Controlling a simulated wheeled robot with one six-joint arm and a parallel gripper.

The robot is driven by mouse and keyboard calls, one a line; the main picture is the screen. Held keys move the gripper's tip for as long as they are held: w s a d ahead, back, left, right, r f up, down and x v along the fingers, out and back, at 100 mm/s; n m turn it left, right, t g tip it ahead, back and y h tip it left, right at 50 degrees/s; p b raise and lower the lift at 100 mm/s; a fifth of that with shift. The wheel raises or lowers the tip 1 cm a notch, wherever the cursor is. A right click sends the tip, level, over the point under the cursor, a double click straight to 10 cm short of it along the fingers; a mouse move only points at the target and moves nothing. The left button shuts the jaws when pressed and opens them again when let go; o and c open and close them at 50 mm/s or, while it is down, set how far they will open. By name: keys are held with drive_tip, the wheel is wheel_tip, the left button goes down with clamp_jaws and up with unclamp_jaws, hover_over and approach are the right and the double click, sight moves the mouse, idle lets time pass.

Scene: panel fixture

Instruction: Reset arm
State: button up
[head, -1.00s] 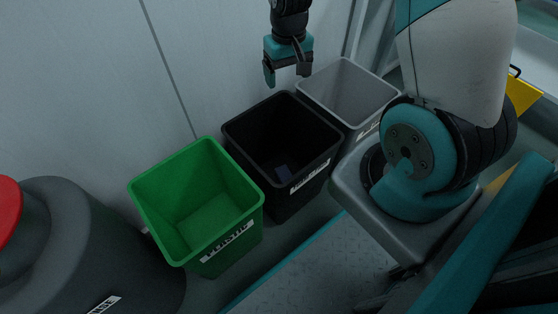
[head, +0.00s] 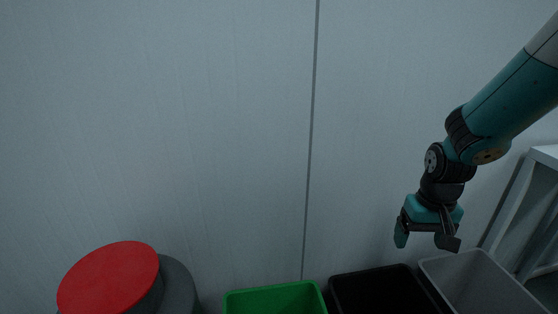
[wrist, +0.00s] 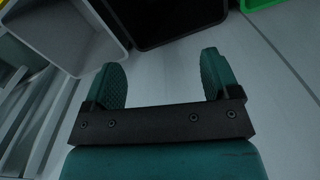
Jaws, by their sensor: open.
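My gripper (head: 426,240) is open and empty, with its fingers pointing down. In the head view it hangs in front of the wall, above the black bin (head: 378,291) and the grey bin (head: 480,285). In the wrist view the two teal fingers of my gripper (wrist: 163,78) are spread wide with nothing between them. The wrist view also shows part of the black bin (wrist: 160,25) and the grey bin (wrist: 60,35) beyond the fingertips.
A green bin (head: 275,300) stands left of the black bin. A dark container with a red lid (head: 110,283) stands farther left. A grey frame (head: 515,200) is at the right. The pale wall (head: 170,120) behind is bare.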

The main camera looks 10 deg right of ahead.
drive_tip(key=s+a+r+n+y+p, duration=0.2)
drive_tip(key=s+a+r+n+y, duration=0.2)
drive_tip(key=s+a+r+n, duration=0.95)
drive_tip(key=s+a+r+m+p, duration=0.1)
drive_tip(key=a+r+p, duration=0.1)
drive_tip(key=r+p, duration=0.9)
drive_tip(key=s+a+r+m+p, duration=0.1)
drive_tip(key=a+r+m+p, duration=0.1)
drive_tip(key=r+p, duration=1)
drive_tip(key=s+a+r+m+p, duration=0.1)
drive_tip(key=a+r+p, duration=0.1)
drive_tip(key=r+p, duration=0.9)
wheel_tip(320, 180, up, 3)
drive_tip(key=shift+s+a+r, duration=0.15)
drive_tip(key=shift+s+a, duration=0.2)
drive_tip(key=shift+s, duration=0.05)
